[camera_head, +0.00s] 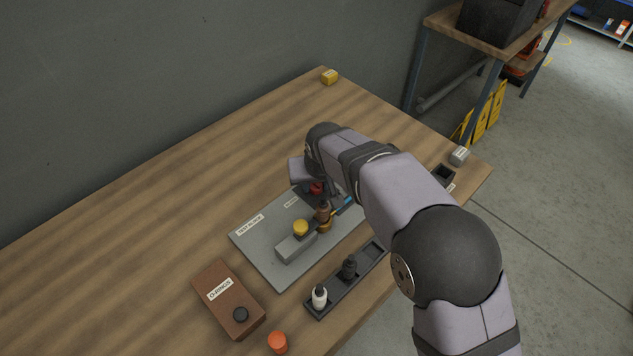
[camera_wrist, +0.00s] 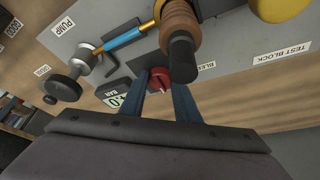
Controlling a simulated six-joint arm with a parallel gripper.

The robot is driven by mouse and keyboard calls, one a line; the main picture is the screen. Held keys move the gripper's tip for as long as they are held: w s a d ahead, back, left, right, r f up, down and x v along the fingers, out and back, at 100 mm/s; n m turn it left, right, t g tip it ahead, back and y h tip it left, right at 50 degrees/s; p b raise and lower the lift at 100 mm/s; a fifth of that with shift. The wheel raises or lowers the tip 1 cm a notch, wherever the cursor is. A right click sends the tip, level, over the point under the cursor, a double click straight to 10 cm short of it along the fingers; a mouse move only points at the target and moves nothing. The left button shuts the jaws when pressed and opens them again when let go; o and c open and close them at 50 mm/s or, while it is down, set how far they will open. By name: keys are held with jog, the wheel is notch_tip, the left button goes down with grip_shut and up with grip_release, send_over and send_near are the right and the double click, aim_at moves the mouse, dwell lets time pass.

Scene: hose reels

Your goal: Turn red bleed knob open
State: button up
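The red bleed knob (camera_wrist: 160,80) has a pale pointer mark and sits on the grey test plate. In the head view the red knob (camera_head: 316,188) shows just beside my gripper's wrist. My gripper (camera_wrist: 166,92) has its two dark blue fingers apart, with the tips at the near edge of the knob. Whether they touch it I cannot tell. A "BLEED" label (camera_wrist: 208,66) is partly hidden behind the black-ended fitting. In the head view my arm hides the fingers.
A copper-coloured fitting with a black end (camera_wrist: 182,50) stands close to the knob. A pressure gauge (camera_wrist: 118,98) marked BAR is on the left, beside a blue-sleeved pump (camera_wrist: 125,38). The dark tool tray (camera_head: 340,285) and brown O-rings box (camera_head: 228,298) lie nearer the front.

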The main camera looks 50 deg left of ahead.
jog(key=c, duration=0.3)
jog(key=shift+m, duration=0.3)
jog(key=m, duration=0.1)
jog(key=m+t+b, duration=0.1)
jog(key=shift+s+a+f+m+h, duration=0.1)
jog(key=shift+s+a+m+h, duration=0.05)
jog(key=shift+m+h, duration=0.2)
jog(key=m, duration=0.1)
jog(key=m+h, duration=0.1)
jog(key=m, duration=0.1)
jog(key=shift+s+a+m+t+h+b, duration=0.1)
jog(key=shift+a+m+t+h+b, duration=0.05)
jog(key=shift+m+t+h+b, duration=0.15)
jog(key=m+p, duration=0.1)
jog(key=m+h+p, duration=0.1)
jog(key=m, duration=0.1)
jog(key=m+p, duration=0.1)
jog(key=shift+a+r+h, duration=0.2)
jog(key=shift+r+h, duration=0.05)
jog(key=shift+r, duration=0.05)
jog(key=shift+f+m+h+p, duration=0.1)
jog(key=shift+m+h+p, duration=0.2)
jog(key=shift+m+p, duration=0.7)
jog(key=shift+f+m+p, duration=0.1)
jog(key=shift+m+p, duration=0.25)
jog(key=shift+p, duration=0.1)
